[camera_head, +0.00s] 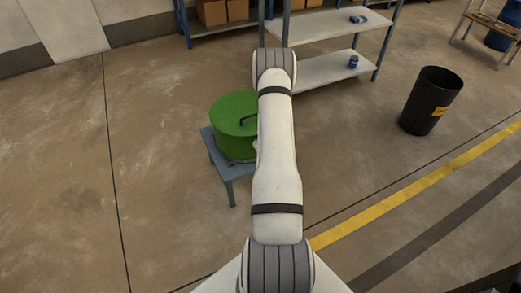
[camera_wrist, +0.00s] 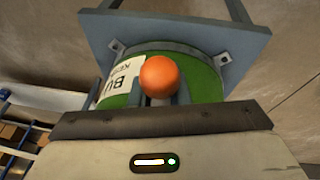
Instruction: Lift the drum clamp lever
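The green drum (camera_head: 231,113) stands on a small blue-grey table, partly covered by my arm in the head view. A black bar handle shows on its lid. In the wrist view the drum (camera_wrist: 203,84) appears upside down, with a white label on its side. An orange ball knob (camera_wrist: 159,76), apparently the lever's end, sits in front of the drum wall. My gripper (camera_wrist: 161,94) has its grey fingers close around or just behind the knob. Whether they touch it cannot be told. The rest of the lever is hidden, and my gripper is hidden in the head view.
The table (camera_head: 222,170) has splayed legs on the concrete floor. A metal shelf rack (camera_head: 325,70) stands behind it, with small blue items. A black bin (camera_head: 430,100) stands to the right. The floor left of the table is clear.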

